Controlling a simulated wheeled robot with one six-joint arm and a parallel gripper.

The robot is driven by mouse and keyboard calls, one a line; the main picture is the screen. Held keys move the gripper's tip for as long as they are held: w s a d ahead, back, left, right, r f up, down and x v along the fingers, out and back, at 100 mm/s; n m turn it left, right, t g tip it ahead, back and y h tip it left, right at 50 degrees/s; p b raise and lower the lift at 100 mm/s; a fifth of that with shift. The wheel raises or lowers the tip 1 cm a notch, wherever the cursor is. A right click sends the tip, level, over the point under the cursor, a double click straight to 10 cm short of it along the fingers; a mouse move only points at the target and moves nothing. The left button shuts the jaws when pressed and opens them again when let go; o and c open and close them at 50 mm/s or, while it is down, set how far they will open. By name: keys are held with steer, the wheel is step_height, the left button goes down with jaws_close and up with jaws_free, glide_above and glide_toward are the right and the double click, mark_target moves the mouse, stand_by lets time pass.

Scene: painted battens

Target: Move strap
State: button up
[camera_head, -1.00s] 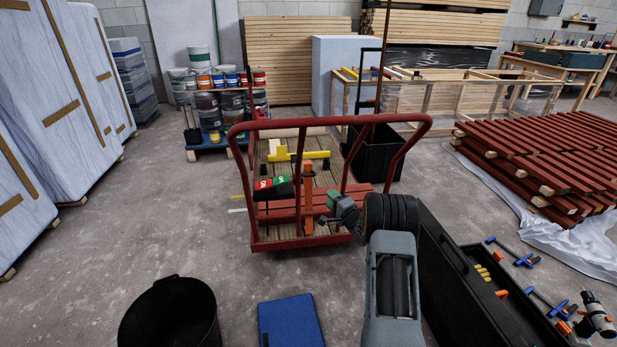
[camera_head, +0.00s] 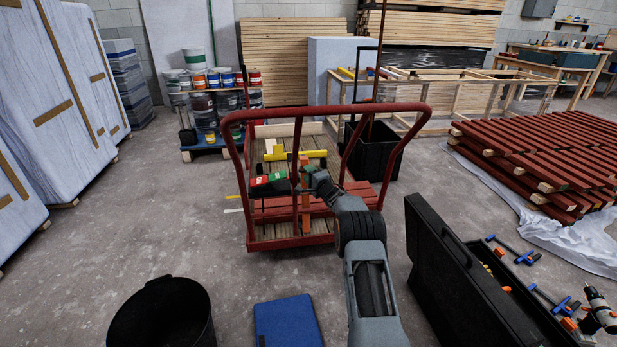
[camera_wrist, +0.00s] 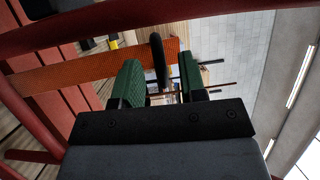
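The orange strap (camera_head: 305,208) hangs upright against the red battens (camera_head: 270,205) on the red trolley. In the wrist view the strap (camera_wrist: 80,72) runs across from the left, with a black loop (camera_wrist: 160,62) near its right end. My gripper (camera_head: 308,172) is at the trolley's near side, beside the upper part of the strap. Its two green-padded fingers (camera_wrist: 160,84) are apart, and the black loop appears in the gap between them. I cannot tell how far ahead of the fingertips the loop is. No contact is visible.
The trolley's red tube handle (camera_head: 330,110) arches near my arm. A yellow tool (camera_head: 285,155) and a red, green and black item (camera_head: 268,182) sit at the trolley. A black bucket (camera_head: 162,315), blue box (camera_head: 287,322) and open black case (camera_head: 450,270) stand nearby.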

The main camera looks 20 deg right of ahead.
steer(key=shift+w, duration=0.2)
jaws_close()
stand_by(0.4)
